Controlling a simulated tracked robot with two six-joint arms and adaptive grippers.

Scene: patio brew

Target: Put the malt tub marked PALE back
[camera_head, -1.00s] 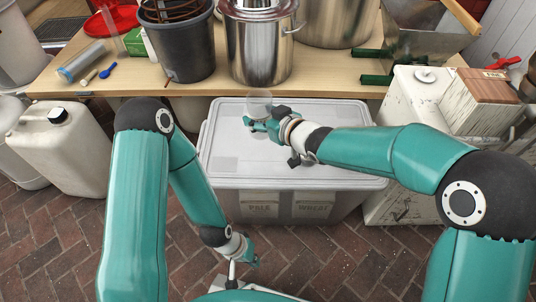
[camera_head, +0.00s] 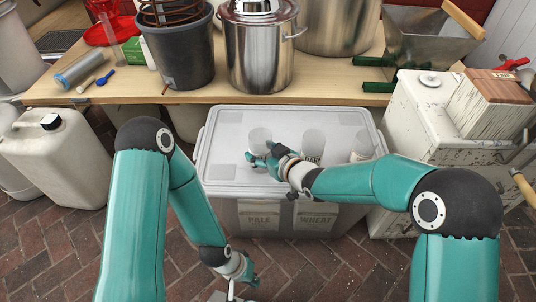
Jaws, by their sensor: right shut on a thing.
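A large pale grey lidded bin (camera_head: 225,180) stands on the bricks in front of the bench. Its front has labels reading PALE (camera_head: 263,220) and WHEAT (camera_head: 316,220). My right gripper (camera_head: 262,160) is shut on a small translucent tub (camera_head: 259,137), upright over the left half of the lid. Its marking is hidden, and I cannot tell whether it touches the lid. Two similar tubs, one in the middle (camera_head: 313,140) with partly hidden lettering and one at the right (camera_head: 362,146), stand there, partly behind my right arm. My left gripper (camera_head: 246,272) hangs low in front of the bin; its fingers are unclear.
The wooden bench (camera_head: 130,90) behind holds a dark bucket (camera_head: 175,55), a steel pot (camera_head: 262,60) and a grain mill (camera_head: 425,45). A white jerrycan (camera_head: 60,155) stands left, a worn white cabinet (camera_head: 430,130) right. The lid's left side is bare.

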